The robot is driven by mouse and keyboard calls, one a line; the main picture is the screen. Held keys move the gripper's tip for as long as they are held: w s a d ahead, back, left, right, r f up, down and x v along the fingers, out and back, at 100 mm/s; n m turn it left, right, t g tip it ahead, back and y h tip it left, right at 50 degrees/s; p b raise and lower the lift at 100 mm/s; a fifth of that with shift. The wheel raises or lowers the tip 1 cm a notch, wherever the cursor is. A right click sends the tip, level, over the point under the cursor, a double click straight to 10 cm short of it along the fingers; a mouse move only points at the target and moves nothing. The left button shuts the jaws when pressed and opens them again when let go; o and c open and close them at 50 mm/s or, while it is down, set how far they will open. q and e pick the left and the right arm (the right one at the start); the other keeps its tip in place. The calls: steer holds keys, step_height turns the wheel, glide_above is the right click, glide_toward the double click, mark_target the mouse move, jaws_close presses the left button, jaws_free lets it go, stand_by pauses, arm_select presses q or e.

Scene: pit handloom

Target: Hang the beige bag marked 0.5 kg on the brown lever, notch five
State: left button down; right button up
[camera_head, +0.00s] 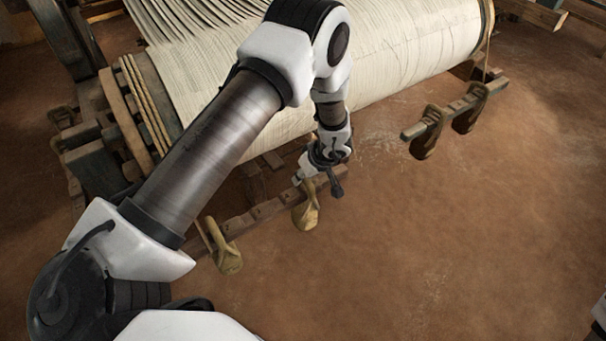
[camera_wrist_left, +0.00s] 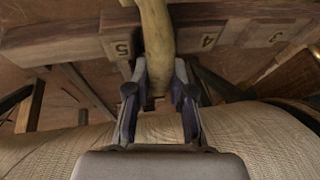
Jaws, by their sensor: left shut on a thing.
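My left gripper (camera_head: 308,183) is shut on a beige bag (camera_head: 305,214), which hangs below it at the brown lever (camera_head: 238,226). In the left wrist view, the bag's strap (camera_wrist_left: 157,40) runs up from between the fingers of my left gripper (camera_wrist_left: 158,95). It crosses in front of the brown lever (camera_wrist_left: 225,33), between the marks 5 (camera_wrist_left: 121,48) and 4 (camera_wrist_left: 207,40). I cannot tell whether the strap rests in a notch. The weight mark on the bag is not readable. My right gripper is not in view.
Another beige bag (camera_head: 227,255) hangs near the lever's left end. A second lever (camera_head: 412,131) at the right carries two darker bags (camera_head: 427,137) and (camera_head: 468,117). The cloth roll (camera_head: 420,45) lies behind. The earth floor (camera_head: 420,240) in front is clear.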

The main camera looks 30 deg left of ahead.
arm_select(q)
steer(key=c, duration=0.9)
jaws_free()
steer(key=shift+f, duration=0.1)
steer(key=shift+c, duration=0.2)
